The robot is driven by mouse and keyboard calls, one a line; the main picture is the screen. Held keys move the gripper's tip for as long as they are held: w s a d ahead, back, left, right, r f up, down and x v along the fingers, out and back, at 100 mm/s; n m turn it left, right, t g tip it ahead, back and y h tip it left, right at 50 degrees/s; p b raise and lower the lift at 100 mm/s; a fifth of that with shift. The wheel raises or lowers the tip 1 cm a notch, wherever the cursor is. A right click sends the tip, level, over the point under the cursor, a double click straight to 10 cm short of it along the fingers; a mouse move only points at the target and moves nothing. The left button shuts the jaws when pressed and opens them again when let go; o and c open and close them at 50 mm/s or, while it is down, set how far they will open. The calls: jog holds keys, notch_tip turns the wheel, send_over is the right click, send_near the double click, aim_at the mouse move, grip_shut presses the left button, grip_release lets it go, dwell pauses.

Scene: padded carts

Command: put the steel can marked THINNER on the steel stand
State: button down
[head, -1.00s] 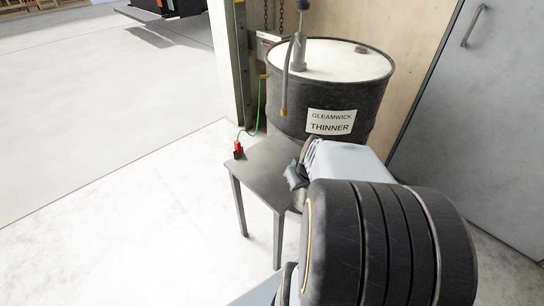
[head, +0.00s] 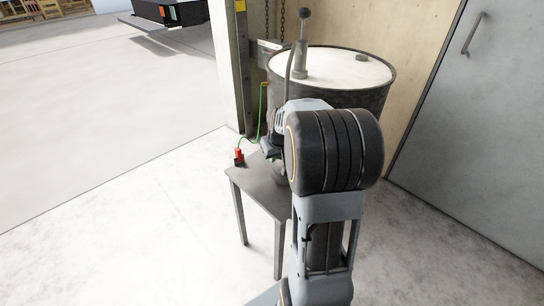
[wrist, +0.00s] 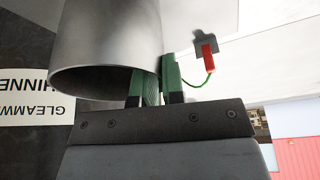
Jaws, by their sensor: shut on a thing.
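The steel can (wrist: 108,45) is a plain grey metal cylinder, large in the upside-down wrist view. My gripper (wrist: 157,86) has its green-padded fingers closed at the can's side. In the head view my gripper (head: 272,150) is over the far part of the steel stand (head: 257,192), a small grey table with thin legs. My arm hides most of the can there. I see no marking on the visible side of the can. I cannot tell whether its base touches the stand.
A black drum (head: 350,98) with a pale top and a pump (head: 301,55) stands right behind the stand. A red clamp (head: 239,155) on a green wire sits at the stand's left corner. A grey door (head: 470,130) is at right. Floor at left is clear.

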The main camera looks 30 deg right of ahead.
jog(key=shift+w+d+f+b, duration=0.1)
jog(key=shift+w+f+b, duration=0.2)
jog(key=shift+w+f, duration=0.5)
jog(key=shift+f, duration=0.1)
jog(key=c, duration=1.2)
grip_release()
